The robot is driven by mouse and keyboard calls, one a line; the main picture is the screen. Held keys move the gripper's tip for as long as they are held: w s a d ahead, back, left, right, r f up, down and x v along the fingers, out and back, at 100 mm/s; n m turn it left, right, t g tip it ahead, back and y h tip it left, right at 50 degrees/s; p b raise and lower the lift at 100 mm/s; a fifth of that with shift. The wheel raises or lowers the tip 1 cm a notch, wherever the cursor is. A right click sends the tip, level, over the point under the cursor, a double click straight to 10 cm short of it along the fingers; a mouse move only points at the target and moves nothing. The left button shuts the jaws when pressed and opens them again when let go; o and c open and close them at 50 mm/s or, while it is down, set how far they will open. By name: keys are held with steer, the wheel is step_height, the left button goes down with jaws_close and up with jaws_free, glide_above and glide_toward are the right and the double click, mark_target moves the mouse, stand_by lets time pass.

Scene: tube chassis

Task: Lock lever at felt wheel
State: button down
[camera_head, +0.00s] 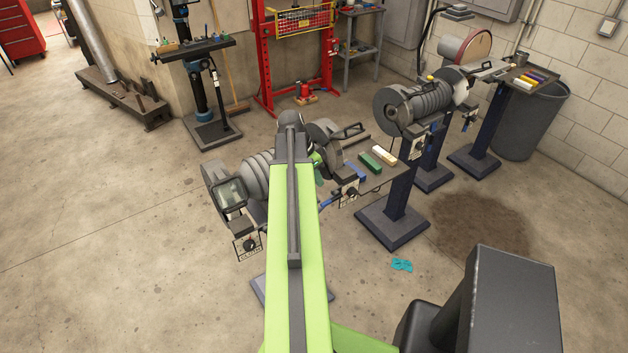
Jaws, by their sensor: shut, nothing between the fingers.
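A grey bench machine (256,170) with a ribbed body stands on a pedestal behind my arm, with wheel guards at both ends. Its right-hand wheel housing (330,136) shows beside my arm. I cannot tell which wheel is felt, nor whether the lever is locked. My lime-green arm covers the machine's middle. Only a small part of my gripper (318,160) shows past the arm, close to the right-hand wheel; it is shut and empty. Contact is hidden.
A second ribbed machine (425,98) stands behind to the right, with a disc machine (468,58) farther back. A shelf holds a green bar (370,162) and a pale bar (384,153). Teal pieces (402,265) lie on the floor.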

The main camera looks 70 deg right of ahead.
mark_target(332, 201)
steer(key=a+b+x, duration=0.1)
steer(key=b+x, duration=0.3)
steer(key=x, duration=0.2)
steer(key=shift+s+a+f+b, duration=0.15)
steer(key=shift+s+f+b, duration=0.15)
steer(key=shift+f+b, duration=0.1)
steer(key=shift+r, duration=0.1)
steer(key=shift+s, duration=0.15)
